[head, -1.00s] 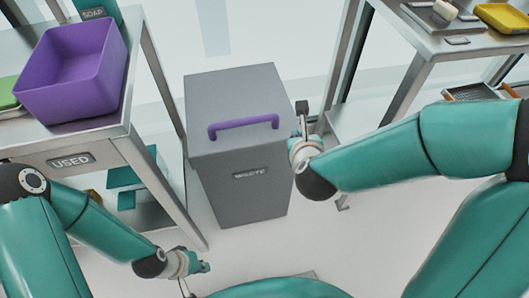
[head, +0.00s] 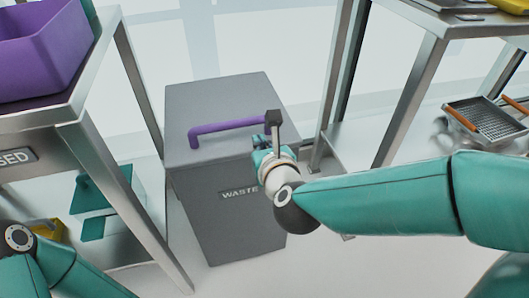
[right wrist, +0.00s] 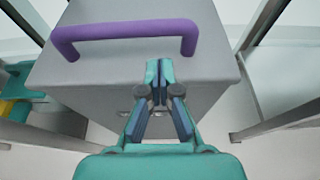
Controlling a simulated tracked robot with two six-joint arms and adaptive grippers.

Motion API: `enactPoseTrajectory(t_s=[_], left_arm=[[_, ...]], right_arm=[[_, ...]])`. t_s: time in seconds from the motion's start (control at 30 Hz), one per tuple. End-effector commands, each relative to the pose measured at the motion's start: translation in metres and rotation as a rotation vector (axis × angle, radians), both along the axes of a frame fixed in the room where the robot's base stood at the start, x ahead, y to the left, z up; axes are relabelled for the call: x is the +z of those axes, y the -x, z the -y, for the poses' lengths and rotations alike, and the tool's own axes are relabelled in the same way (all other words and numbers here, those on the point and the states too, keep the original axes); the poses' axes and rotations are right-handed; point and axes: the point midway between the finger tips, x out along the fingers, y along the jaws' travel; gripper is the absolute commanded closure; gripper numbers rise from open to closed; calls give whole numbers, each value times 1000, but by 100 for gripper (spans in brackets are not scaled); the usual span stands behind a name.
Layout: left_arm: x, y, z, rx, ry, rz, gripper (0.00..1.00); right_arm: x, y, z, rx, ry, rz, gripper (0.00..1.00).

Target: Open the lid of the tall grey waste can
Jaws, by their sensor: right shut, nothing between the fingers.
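The tall grey waste can (head: 230,215) stands on the floor between two metal tables, with a "WASTE" label on its front. Its flat grey lid (head: 205,95) is closed and carries a purple bar handle (head: 225,128). My right gripper (right wrist: 157,65) is shut and empty. In the right wrist view it appears just in front of the purple handle (right wrist: 125,32), near its right end, and apart from it. My left gripper is out of the head view.
A metal table marked "USED" stands at left with a purple bin (head: 40,50) on top and teal and yellow items on its lower shelf. A metal table stands at right, with an orange-handled basket (head: 485,118) on its lower shelf.

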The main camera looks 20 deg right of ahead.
Motion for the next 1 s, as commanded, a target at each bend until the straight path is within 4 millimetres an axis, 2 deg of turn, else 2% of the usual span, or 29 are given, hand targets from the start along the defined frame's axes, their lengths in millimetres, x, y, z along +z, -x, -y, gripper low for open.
enactPoseTrajectory(t_s=[0.1,0.33,0.77,1.0], left_arm=[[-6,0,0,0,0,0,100],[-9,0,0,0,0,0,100],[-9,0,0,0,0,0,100],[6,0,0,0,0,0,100]], right_arm=[[-10,-20,1,-3,1,-2,100],[-16,-42,1,-2,0,-1,100],[-16,-45,0,0,0,0,100],[-6,-46,-2,4,1,-16,100]])
